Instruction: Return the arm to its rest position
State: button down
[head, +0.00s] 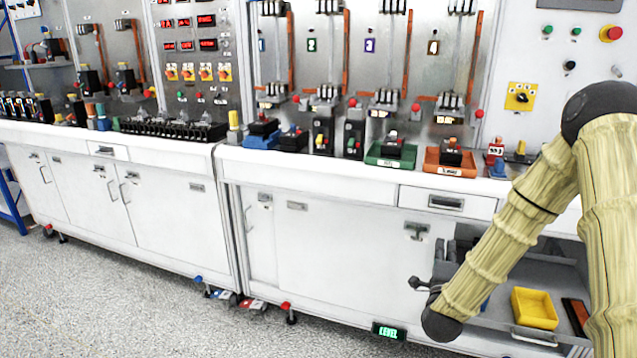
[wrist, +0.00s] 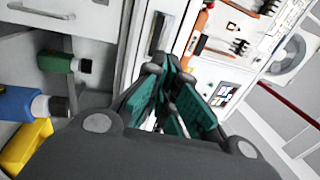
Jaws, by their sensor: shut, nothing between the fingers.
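My arm in its pale yellow sleeve fills the right of the head view. It bends at a dark joint near the top and slopes down to a dark joint in front of the lower cabinet. My gripper shows in the wrist view (wrist: 165,78), its dark fingers with teal pads brought together. I see nothing held between them.
The white bench (head: 330,178) stands close behind my forearm. An open drawer with a yellow bin (head: 534,308) lies beside it. Green (head: 391,156) and orange trays (head: 449,161) sit on the bench top. The speckled floor (head: 130,310) is clear at lower left.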

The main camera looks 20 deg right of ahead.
jog(key=s+a+f+n+g+y+p, duration=0.3)
jog(key=s+a+f+n+y, duration=0.2)
jog(key=a+f+n, duration=0.35)
jog(key=s+a+f+n+g+y+p, duration=0.4)
jog(key=s+a+f+n+y, duration=0.15)
jog(key=a+f, duration=0.5)
jog(key=s+a+f+n+g+p, duration=0.1)
jog(key=s+a+f+n+g, duration=0.1)
jog(key=s, duration=0.7)
jog(key=s+a+f+n+g+y+p, duration=0.1)
jog(key=s+a+f+n+g+p, duration=0.1)
jog(key=s, duration=0.8)
jog(key=s+a+f+n+g+p, duration=0.1)
jog(key=s+a+f+n+g, duration=0.2)
jog(key=s, duration=0.6)
jog(key=a+n+g, duration=0.2)
jog(key=a+n, duration=0.1)
jog(key=shift+s+a+f+n+g+p, duration=0.2)
jog(key=shift+f+n+g+p, duration=0.1)
jog(key=shift+f+p, duration=0.1)
jog(key=shift+d, duration=0.1)
